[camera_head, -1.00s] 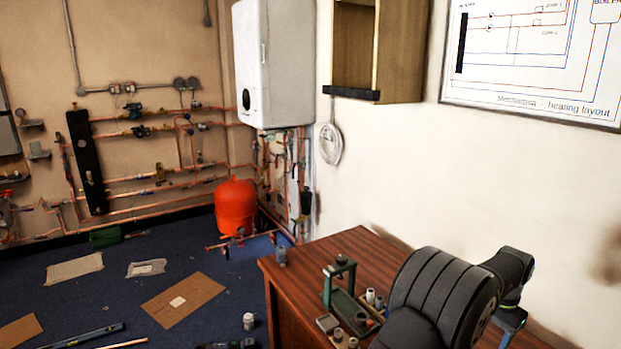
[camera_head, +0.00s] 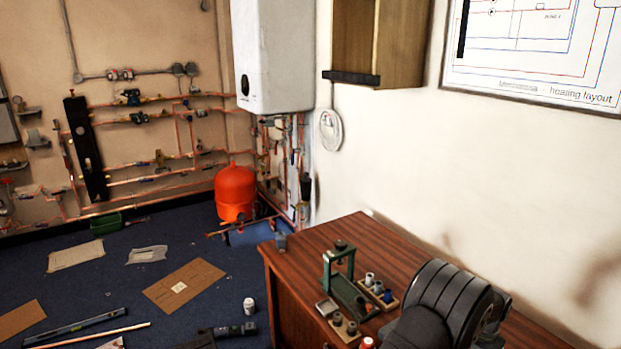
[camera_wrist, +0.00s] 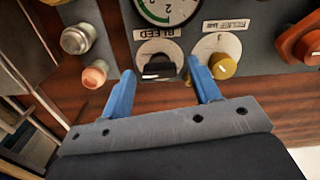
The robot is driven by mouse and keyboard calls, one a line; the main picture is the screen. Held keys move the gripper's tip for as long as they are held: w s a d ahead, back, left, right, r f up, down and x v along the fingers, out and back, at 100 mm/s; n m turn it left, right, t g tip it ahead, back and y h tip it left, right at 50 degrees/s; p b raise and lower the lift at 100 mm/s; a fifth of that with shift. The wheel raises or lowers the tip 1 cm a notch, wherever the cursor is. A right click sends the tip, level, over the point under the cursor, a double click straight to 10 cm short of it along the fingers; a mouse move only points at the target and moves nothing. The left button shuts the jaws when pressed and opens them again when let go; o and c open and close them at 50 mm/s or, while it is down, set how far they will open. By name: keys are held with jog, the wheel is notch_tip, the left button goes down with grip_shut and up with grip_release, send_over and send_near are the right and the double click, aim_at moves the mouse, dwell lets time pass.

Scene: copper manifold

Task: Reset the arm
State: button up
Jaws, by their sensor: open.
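My gripper (camera_wrist: 160,70) shows in the wrist view with two blue fingers spread apart and nothing between them. Its fingertips point at a grey panel (camera_wrist: 265,80). A black bleed knob (camera_wrist: 158,66) on a white dial appears between the fingertips, and a yellow knob (camera_wrist: 222,66) appears just right of the right finger. I cannot tell whether the fingers touch the panel. In the head view my arm is at the lower right over the wooden bench (camera_head: 335,232), and the gripper itself is hidden there.
A gauge (camera_wrist: 165,8), a silver button (camera_wrist: 78,38), a copper-coloured button (camera_wrist: 95,74) and a red lever (camera_wrist: 305,47) surround the fingers. On the bench stand a green press (camera_head: 342,280) and small fittings. An orange vessel (camera_head: 236,192) stands on the floor. The bench's back left is clear.

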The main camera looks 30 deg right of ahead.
jog(key=n, duration=0.3)
jog(key=shift+r+n, duration=0.3)
jog(key=shift+n, duration=0.1)
notch_tip(320, 180, up, 16)
jog(key=shift+f, duration=0.1)
notch_tip(320, 180, down, 17)
jog(key=shift+r, duration=0.2)
jog(key=shift+r+m, duration=0.15)
jog(key=shift+m, duration=0.85)
